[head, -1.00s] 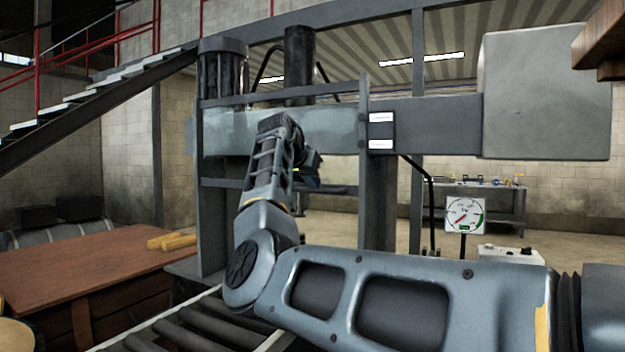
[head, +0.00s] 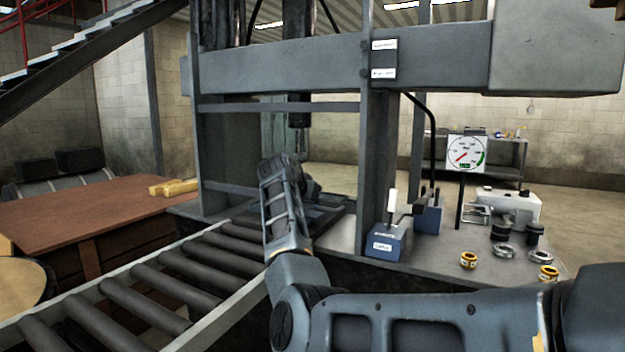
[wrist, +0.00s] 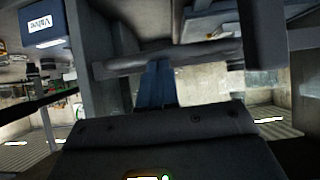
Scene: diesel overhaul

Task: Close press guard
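The grey press frame (head: 300,62) stands ahead of me, with a thick crossbeam on uprights. What looks like the guard is the frame with a thin upper bar (head: 275,107) and a lower bar (head: 228,190) across the front opening, the lower one partly behind my arm. The dark ram (head: 299,138) hangs behind the upper bar. My gripper (wrist: 155,125) is in front of the opening near the lower bar; my own arm hides its fingers in the head view. In the wrist view a dark horizontal bar (wrist: 170,60) crosses just beyond it. Contact cannot be told.
A roller conveyor (head: 165,285) leads to the press at the left, beside a brown table (head: 85,215). On the right, a blue valve box (head: 389,240) with a lever, a pressure gauge (head: 466,154) and several small rings and cylinders stand on the bench.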

